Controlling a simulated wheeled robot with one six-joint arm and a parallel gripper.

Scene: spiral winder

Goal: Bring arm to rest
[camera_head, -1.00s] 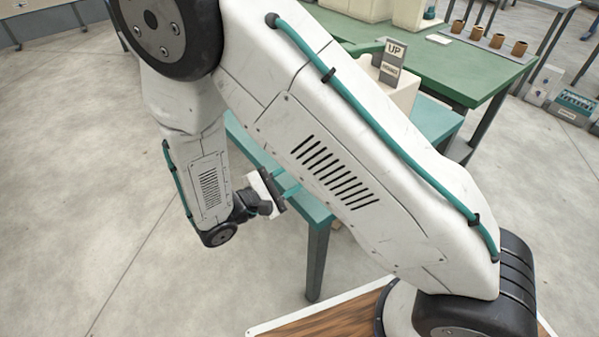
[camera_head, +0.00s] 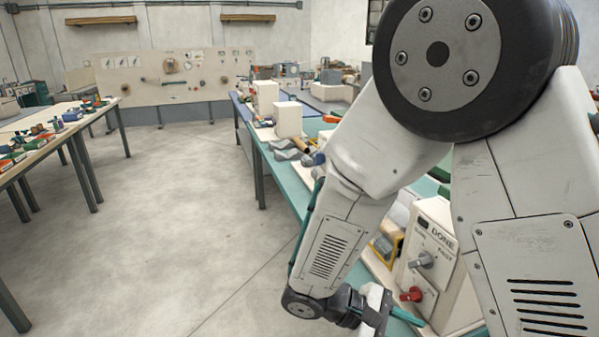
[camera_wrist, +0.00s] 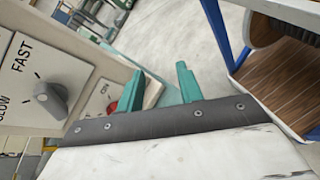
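My arm is folded in the head camera view, and my gripper (camera_head: 405,316) hangs low beside the bench. In the wrist view two teal fingers (camera_wrist: 157,88) stand apart with nothing between them, so my gripper is open and empty. A cream control box (camera_head: 440,250) marked DONE stands on the bench close to my gripper, with a grey knob (camera_head: 424,260) and a red knob (camera_head: 411,294). In the wrist view the box panel shows a grey knob (camera_wrist: 50,103) by FAST and SLOW. The red knob is partly hidden behind the left finger there.
A long teal bench (camera_head: 290,190) with white blocks and parts runs along my arm. A table (camera_head: 40,140) with coloured items stands at the left. Clear concrete floor (camera_head: 180,200) lies between. In the wrist view a blue post (camera_wrist: 220,35) and wood-grained surface (camera_wrist: 285,85) are at the right.

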